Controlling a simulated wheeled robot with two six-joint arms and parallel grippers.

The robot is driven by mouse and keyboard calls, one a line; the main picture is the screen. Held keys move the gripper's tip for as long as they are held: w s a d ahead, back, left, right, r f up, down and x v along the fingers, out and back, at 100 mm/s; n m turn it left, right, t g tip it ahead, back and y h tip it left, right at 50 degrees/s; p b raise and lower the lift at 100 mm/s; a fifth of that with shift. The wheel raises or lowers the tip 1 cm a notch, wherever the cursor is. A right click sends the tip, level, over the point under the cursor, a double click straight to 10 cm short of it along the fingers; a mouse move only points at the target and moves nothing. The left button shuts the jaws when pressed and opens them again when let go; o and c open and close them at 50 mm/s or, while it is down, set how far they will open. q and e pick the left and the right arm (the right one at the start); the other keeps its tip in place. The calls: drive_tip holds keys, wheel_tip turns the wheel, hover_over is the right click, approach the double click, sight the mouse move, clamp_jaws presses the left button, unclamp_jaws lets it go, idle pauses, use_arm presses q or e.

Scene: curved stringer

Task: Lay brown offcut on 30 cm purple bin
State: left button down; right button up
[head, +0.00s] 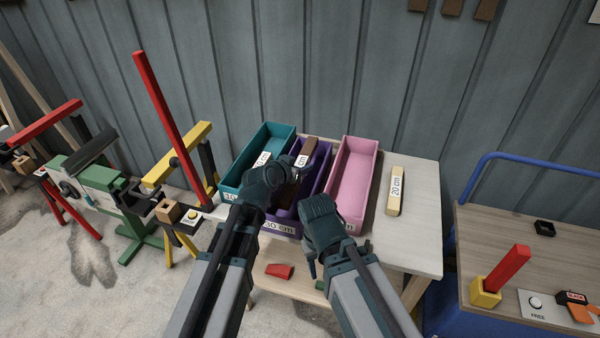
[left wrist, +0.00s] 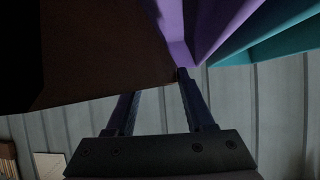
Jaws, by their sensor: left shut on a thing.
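The brown offcut (head: 309,147) has a white label and is partly hidden by my left gripper. It is at the purple bin (head: 321,168); I cannot tell whether it touches the bin. The bin's 30 cm label shows at its front. My left gripper (head: 294,174) is shut on the offcut above the bin. In the left wrist view the offcut (left wrist: 100,50) is a large dark shape at my fingers (left wrist: 158,98), with purple bin walls (left wrist: 210,25) beside it. My right gripper (head: 318,207) is over the front of the bins, and its fingers are hidden.
A teal bin (head: 245,172) stands left of the purple one and a pink bin (head: 353,175) right. A yellow 20 cm offcut (head: 395,192) lies on the bare right part of the table (head: 420,220). A red piece (head: 280,271) lies on the lower shelf. A blue-railed cart (head: 500,240) stands right.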

use_arm(q)
drive_tip(key=shift+f, duration=0.2)
use_arm(e)
drive_tip(key=shift+f, duration=0.25)
use_arm(q)
drive_tip(key=shift+f+b, duration=0.45)
drive_tip(key=shift+f, duration=0.15)
use_arm(e)
drive_tip(key=shift+f, duration=0.55)
use_arm(q)
drive_tip(key=shift+f, duration=0.1)
use_arm(e)
drive_tip(key=shift+f, duration=0.1)
use_arm(q)
drive_tip(key=shift+c, duration=1.3)
unclamp_jaws()
drive_tip(key=shift+r, duration=0.2)
use_arm(e)
drive_tip(key=shift+r, duration=0.2)
